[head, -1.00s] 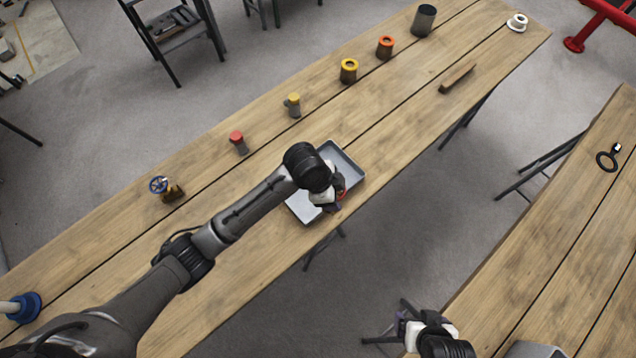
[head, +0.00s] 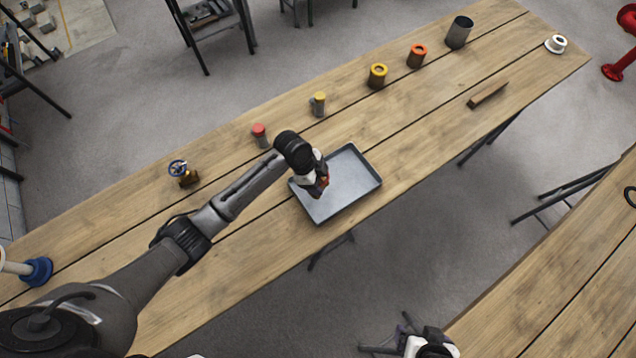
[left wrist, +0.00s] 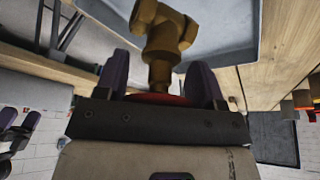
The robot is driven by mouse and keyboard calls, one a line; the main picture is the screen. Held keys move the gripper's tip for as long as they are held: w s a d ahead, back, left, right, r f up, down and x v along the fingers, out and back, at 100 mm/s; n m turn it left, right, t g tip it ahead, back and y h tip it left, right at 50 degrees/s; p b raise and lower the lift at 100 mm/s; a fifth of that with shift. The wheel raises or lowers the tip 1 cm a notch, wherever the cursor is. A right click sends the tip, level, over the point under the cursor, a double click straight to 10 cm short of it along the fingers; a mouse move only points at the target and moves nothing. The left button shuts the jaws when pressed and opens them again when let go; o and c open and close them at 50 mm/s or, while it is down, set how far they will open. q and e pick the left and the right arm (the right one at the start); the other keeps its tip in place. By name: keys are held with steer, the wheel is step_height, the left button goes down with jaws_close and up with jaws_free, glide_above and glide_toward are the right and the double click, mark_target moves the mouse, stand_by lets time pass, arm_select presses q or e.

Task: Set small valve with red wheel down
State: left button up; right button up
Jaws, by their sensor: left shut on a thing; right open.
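The small valve (left wrist: 163,38) has a brass body, with its red wheel (left wrist: 160,98) between my left fingers in the left wrist view. My left gripper (left wrist: 160,80) is shut on it. In the head view my left gripper (head: 320,188) is over the left part of a grey metal tray (head: 352,198). A bit of the valve (head: 324,181) shows there; the arm hides most of it. I cannot tell how high it is above the tray. My right gripper is open; its purple fingers show at the left of the left wrist view (left wrist: 20,122).
A blue-wheeled brass valve (head: 183,175), a red-topped fitting (head: 260,136) and a yellow-topped one (head: 318,104) stand along the wooden table's far side. A wooden strip (head: 487,95) lies to the right. The tray is otherwise empty, with bare table around it.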

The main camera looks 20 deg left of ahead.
arm_select(q)
steer(key=shift+f, duration=1.8)
steer(key=shift+f, duration=0.15)
steer(key=o, duration=1.6)
steer(key=shift+f, duration=0.1)
steer(key=shift+r, duration=0.3)
steer(key=v, duration=1.1)
steer(key=shift+a+r+p, duration=0.2)
steer(key=shift+r+p, duration=0.15)
steer(key=shift+p, duration=0.05)
steer(key=shift+s, duration=0.1)
